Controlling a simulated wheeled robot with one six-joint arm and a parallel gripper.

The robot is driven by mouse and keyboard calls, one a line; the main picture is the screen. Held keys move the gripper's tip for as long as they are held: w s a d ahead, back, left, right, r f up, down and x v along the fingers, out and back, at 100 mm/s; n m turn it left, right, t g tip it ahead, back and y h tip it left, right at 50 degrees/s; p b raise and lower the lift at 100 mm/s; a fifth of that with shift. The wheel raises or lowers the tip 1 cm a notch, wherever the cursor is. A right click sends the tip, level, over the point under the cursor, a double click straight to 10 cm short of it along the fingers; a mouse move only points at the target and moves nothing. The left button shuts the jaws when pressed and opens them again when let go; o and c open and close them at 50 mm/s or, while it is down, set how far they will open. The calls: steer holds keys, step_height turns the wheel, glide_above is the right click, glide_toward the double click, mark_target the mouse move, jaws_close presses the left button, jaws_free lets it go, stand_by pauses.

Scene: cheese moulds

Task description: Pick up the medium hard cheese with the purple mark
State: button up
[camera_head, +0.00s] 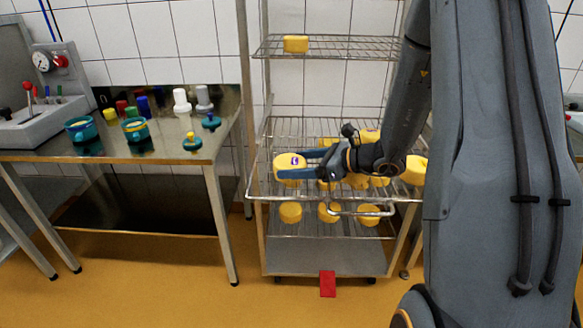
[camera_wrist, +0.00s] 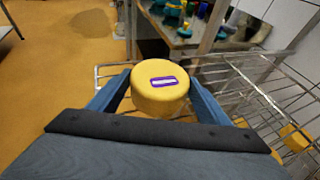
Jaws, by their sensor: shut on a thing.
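The yellow cheese with the purple mark (camera_wrist: 160,95) is between the two blue fingers of my gripper (camera_wrist: 158,92) in the wrist view, its purple label facing up. My gripper is shut on it. In the head view this cheese (camera_head: 287,169) is at the left end of my gripper (camera_head: 300,164), over the left part of the rack's middle shelf. I cannot tell how far it is above the shelf. Another yellow cheese with a purple mark (camera_head: 369,136) lies behind my gripper. Several more yellow cheeses are partly hidden by the gripper and arm.
The wire rack (camera_head: 275,127) holds a cheese (camera_head: 295,44) on its top shelf and several on the lower one, such as one at left (camera_head: 290,212). A steel table (camera_head: 60,151) with teal moulds (camera_head: 136,130) stands to the left. A red object (camera_head: 327,284) is at the rack's foot.

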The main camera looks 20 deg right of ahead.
mark_target(296, 163)
steer(key=shift+r, duration=0.15)
step_height(296, 163, up, 10)
steer(key=shift+f+b, duration=0.1)
steer(key=shift+b, duration=0.6)
